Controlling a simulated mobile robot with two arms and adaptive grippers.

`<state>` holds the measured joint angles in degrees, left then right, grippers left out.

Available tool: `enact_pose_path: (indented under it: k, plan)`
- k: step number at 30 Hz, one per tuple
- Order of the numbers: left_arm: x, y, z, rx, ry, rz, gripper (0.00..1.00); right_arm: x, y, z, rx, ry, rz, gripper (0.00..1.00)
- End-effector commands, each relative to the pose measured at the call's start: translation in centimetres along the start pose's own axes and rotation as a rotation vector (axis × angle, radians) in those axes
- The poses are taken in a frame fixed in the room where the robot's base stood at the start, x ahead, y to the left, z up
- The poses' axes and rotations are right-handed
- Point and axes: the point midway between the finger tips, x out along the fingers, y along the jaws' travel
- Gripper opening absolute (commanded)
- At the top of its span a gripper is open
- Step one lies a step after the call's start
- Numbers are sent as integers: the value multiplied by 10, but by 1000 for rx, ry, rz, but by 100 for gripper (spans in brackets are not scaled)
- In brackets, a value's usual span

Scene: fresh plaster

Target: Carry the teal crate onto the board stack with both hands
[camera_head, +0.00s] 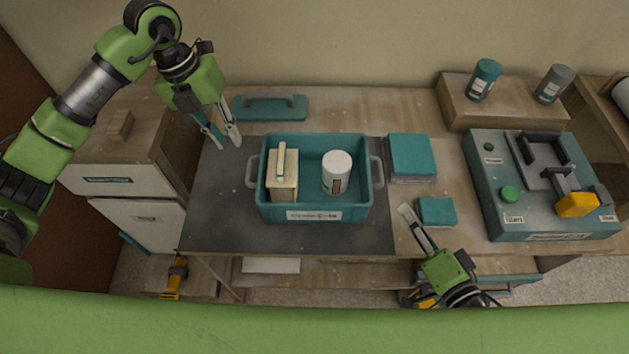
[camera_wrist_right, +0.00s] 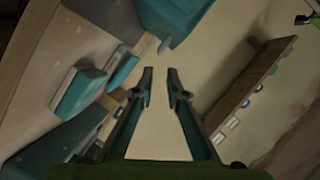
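The teal crate (camera_head: 350,213) sits upright on a dark grey sheet (camera_head: 215,220) on the worktable. It has a grey handle on each side and holds a beige box with a handle (camera_head: 283,188) and a white tub (camera_head: 336,175). My left gripper (camera_head: 231,146) is open and empty above and left of the crate's left handle. My right gripper (camera_head: 407,215) is apart from the crate, to the right of and below its right handle. In the right wrist view its fingertips (camera_wrist_right: 160,72) stand apart with nothing between them. I cannot tell which thing is the board stack.
A teal float (camera_head: 270,112) lies behind the crate. Teal blocks (camera_head: 412,155) (camera_head: 436,211) lie to its right. A teal machine with a yellow part (camera_head: 577,204) is further right. A wooden block (camera_head: 460,105) carries a teal cup (camera_head: 484,80) and a grey cup (camera_head: 554,84).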

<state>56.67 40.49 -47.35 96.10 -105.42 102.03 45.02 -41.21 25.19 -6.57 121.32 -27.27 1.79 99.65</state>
Motion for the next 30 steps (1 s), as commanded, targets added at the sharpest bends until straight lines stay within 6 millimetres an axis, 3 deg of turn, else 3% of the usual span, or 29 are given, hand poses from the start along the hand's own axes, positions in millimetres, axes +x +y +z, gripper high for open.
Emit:
enact_pose_path:
  k: [14, 30]
  plan:
    - [8, 3, -1, -3, 4, 10, 17, 8, 0, 0, 2, 0, -3, 14]
    - [96, 3, -2, -4, 6, 7, 17, 97, -1, 0, 0, 1, -4, 14]
